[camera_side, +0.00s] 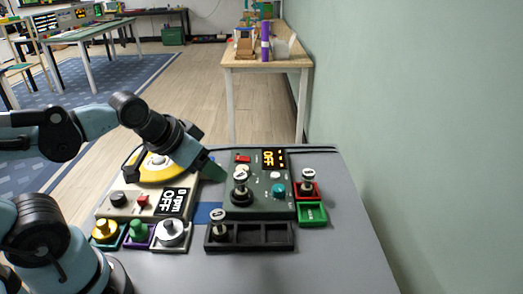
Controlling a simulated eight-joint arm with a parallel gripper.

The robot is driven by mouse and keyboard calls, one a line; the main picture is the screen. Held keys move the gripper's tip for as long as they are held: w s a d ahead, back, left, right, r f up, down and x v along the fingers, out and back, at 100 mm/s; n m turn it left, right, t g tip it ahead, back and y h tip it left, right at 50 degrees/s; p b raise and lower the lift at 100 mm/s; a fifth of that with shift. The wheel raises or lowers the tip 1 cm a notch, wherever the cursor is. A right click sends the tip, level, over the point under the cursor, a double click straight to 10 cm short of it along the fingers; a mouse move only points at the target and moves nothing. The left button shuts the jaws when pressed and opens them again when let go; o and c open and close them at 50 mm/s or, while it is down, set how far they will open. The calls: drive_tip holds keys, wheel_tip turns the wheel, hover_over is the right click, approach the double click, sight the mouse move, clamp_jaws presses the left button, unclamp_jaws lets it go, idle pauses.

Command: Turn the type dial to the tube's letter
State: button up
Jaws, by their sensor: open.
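A grey-green tester box (262,205) stands on the table with a lit yellow "OFF" display (268,158). A black tube with a pale top (240,184) stands upright on the box's left part. A teal round knob (278,189) sits on its right part; I cannot tell whether this is the type dial, and no letters are readable. My gripper (214,172) is open, pointing down and right at the box's left edge, left of the standing tube. Its fingers are small here, and it looks empty.
A dark compartment tray (265,236) in front holds one tube (218,222) at left. A red tray (318,190) holds another tube (307,182); the green tray (312,214) looks empty. A "0 rpm OFF" device (128,202) stands left. The table's right front is clear.

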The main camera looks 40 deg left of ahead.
drive_tip(key=r+g, duration=0.2)
drive_tip(key=g, duration=0.5)
hover_over(242, 168)
drive_tip(key=d, duration=0.1)
drive_tip(key=shift+m+y, duration=0.3)
drive_tip(key=shift+m, duration=0.1)
drive_tip(key=f, duration=1.2)
drive_tip(key=shift+a+f, duration=0.2)
drive_tip(key=shift+a, duration=0.2)
drive_tip(key=shift+c, duration=0.3)
drive_tip(key=c, duration=1)
